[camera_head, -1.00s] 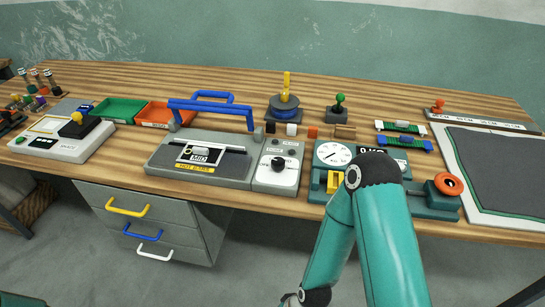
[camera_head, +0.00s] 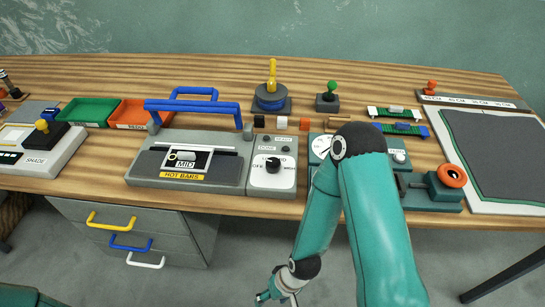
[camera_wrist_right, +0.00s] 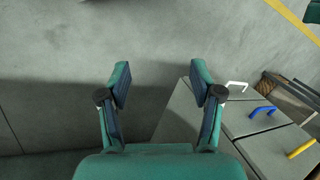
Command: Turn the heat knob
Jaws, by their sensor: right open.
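The heat knob (camera_head: 273,165) is a black round dial with a white pointer mark on a light grey control panel (camera_head: 271,184). The panel joins the right side of the grey hot-bars press (camera_head: 184,177), which has a blue handle bar. My right gripper (camera_head: 272,296) hangs low in front of the bench, below the knob and well apart from it. In the right wrist view the same gripper (camera_wrist_right: 160,84) has its fingers spread, with only floor and drawer cabinet beyond. My left gripper is not seen; a teal part of mine shows at the bottom left corner.
A drawer cabinet (camera_head: 132,239) with yellow, blue and white handles stands under the bench, left of my right gripper. A gauge device (camera_head: 322,145) is partly hidden by my right arm.

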